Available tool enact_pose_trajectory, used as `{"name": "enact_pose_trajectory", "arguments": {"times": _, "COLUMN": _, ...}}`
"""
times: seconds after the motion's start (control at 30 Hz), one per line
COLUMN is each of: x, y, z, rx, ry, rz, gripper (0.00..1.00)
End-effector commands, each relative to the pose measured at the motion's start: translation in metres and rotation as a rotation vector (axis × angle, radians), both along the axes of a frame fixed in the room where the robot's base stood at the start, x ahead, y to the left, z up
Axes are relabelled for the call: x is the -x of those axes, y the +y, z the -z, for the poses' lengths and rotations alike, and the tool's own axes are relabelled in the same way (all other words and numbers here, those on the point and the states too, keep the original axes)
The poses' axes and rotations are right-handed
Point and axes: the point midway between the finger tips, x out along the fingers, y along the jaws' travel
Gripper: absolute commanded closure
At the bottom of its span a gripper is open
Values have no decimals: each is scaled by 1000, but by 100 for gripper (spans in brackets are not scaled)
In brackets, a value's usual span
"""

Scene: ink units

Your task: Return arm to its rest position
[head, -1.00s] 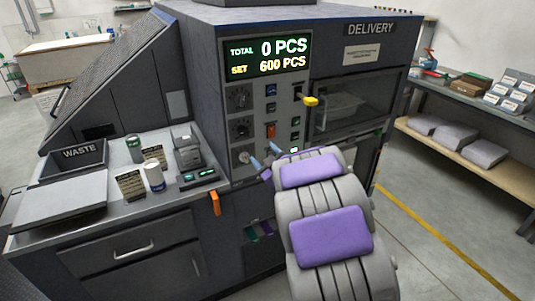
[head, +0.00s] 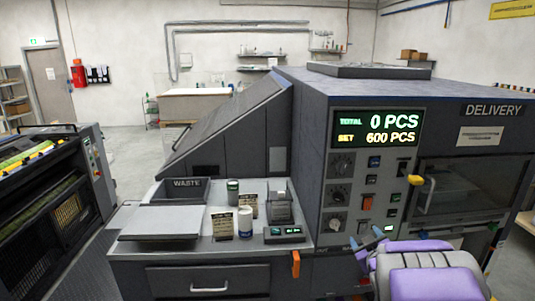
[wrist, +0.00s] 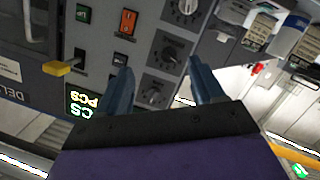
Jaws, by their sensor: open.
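My arm (head: 425,277), purple and grey, shows at the lower right of the head view. My gripper (head: 368,243) is at its far end, in front of the lower part of the machine's control panel (head: 345,190). In the wrist view, the two blue fingers of my gripper (wrist: 162,88) stand apart with nothing between them. Behind them are black dials (wrist: 170,50), an orange rocker switch (wrist: 128,22) and a yellow-tipped lever (wrist: 57,68). I cannot tell how far the fingertips are from the panel.
The counter (head: 190,248) left of the panel holds a waste bin (head: 186,190), cans, small signs and a small device (head: 280,208). An orange handle (head: 295,264) hangs at its front edge. Another machine (head: 60,205) stands at far left, with floor between.

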Motion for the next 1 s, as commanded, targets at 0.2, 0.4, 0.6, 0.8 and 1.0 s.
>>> {"name": "enact_pose_trajectory", "arguments": {"times": 0.2, "x": 51, "y": 3, "z": 5, "rx": -65, "ry": 244, "rz": 162, "gripper": 32}}
{"name": "enact_pose_trajectory", "arguments": {"times": 0.4, "x": 118, "y": 21, "z": 18, "rx": -156, "ry": 488, "rz": 285, "gripper": 32}}
{"name": "enact_pose_trajectory", "arguments": {"times": 0.6, "x": 202, "y": 55, "z": 30, "rx": -259, "ry": 744, "rz": 367, "gripper": 32}}
{"name": "enact_pose_trajectory", "arguments": {"times": 0.8, "x": 299, "y": 102, "z": 38, "rx": -346, "ry": 1029, "rz": 406, "gripper": 32}}
{"name": "enact_pose_trajectory", "arguments": {"times": 1.0, "x": 394, "y": 143, "z": 34, "rx": -391, "ry": 1292, "rz": 407, "gripper": 32}}
